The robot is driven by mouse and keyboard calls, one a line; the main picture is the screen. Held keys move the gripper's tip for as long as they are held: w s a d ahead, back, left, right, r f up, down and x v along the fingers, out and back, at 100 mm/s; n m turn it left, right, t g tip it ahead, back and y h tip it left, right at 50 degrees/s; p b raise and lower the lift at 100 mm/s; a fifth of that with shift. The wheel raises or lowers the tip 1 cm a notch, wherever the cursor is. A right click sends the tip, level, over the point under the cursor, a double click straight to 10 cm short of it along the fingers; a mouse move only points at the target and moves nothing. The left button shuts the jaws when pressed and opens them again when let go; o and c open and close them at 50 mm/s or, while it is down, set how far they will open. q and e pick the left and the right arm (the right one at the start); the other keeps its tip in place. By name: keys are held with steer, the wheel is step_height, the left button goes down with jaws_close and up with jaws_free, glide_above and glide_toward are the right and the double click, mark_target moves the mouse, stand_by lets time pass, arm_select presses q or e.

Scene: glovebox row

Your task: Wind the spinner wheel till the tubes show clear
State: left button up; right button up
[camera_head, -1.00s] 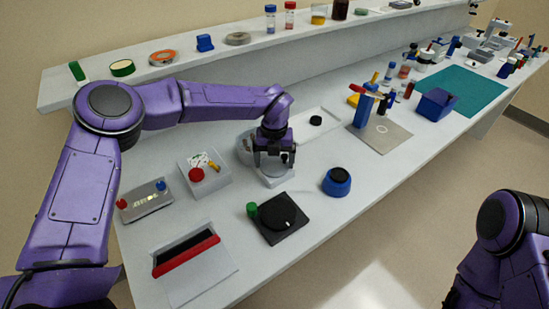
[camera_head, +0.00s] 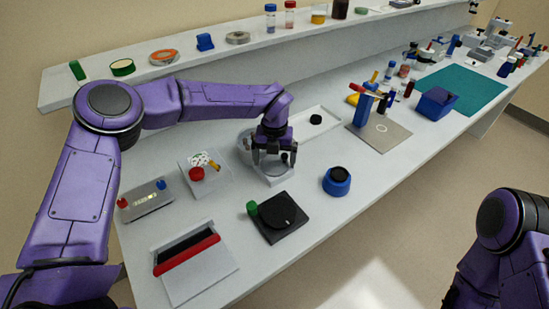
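My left gripper (camera_head: 274,158) points down over a small pale device (camera_head: 277,180) with a round grey top. Its fingers are spread apart, with a small dark knob (camera_head: 284,157) showing between them near the right finger. I cannot tell whether either finger touches the knob. I take this device for the spinner wheel, but the gripper partly covers it. No tubes can be made out in it. My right arm shows at the lower right; its gripper is out of view.
In front are a black turntable-like unit (camera_head: 280,220) with a green knob and a blue round pot (camera_head: 337,182). A pale bowl (camera_head: 244,148) and white tray (camera_head: 302,127) are behind. A red-handled box (camera_head: 190,263) stands front left. A shelf (camera_head: 120,88) runs along the back.

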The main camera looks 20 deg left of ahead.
mark_target(275, 163)
arm_select(q)
step_height(275, 163, up, 10)
steer(key=b, duration=0.2)
steer(key=shift+r, duration=0.25)
